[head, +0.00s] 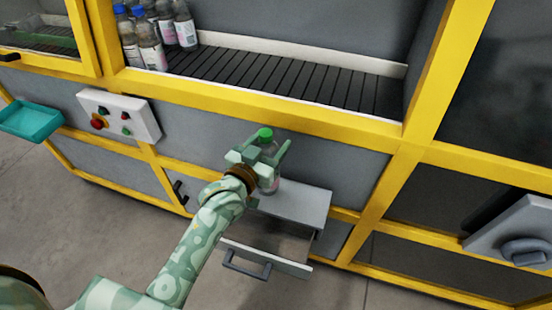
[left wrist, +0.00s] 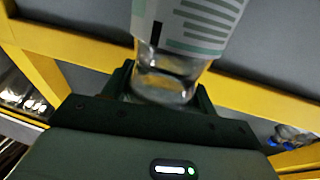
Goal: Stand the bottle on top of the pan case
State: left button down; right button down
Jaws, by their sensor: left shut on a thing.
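A clear bottle with a green cap (head: 265,134) and a pale label is in my left gripper (head: 262,160), in the head view. The bottle looks close to upright. The left wrist view shows its label (left wrist: 195,28) and clear lower part between the fingers. The grey pan case (head: 302,204) juts from the machine front, with a drawer pulled out below its flat top. The bottle's lower end shows at the back left of that top; I cannot tell whether it touches. My right gripper is not in view.
Several bottles (head: 150,54) stand at the left of the dark slatted conveyor (head: 280,80) behind a yellow frame. A control box (head: 118,115) and a teal tray (head: 32,120) are at left. A grey unit with a knob (head: 520,240) is at right. The case top's right side is clear.

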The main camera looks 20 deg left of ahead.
pick_arm(q)
jog(key=shift+w+d+f+b, duration=0.4)
jog(key=shift+w+f, duration=0.25)
jog(key=shift+f, duration=0.2)
notch_tip(320, 180, down, 3)
jog(key=shift+w+f+b, duration=0.1)
jog(key=shift+w+b, duration=0.05)
jog(key=shift+b, duration=0.65)
jog(key=shift+f, duration=0.15)
jog(key=shift+c, duration=2.2)
grip_release()
jog(key=p+v, duration=0.2)
jog(key=v, duration=1)
jog(key=shift+p, duration=0.3)
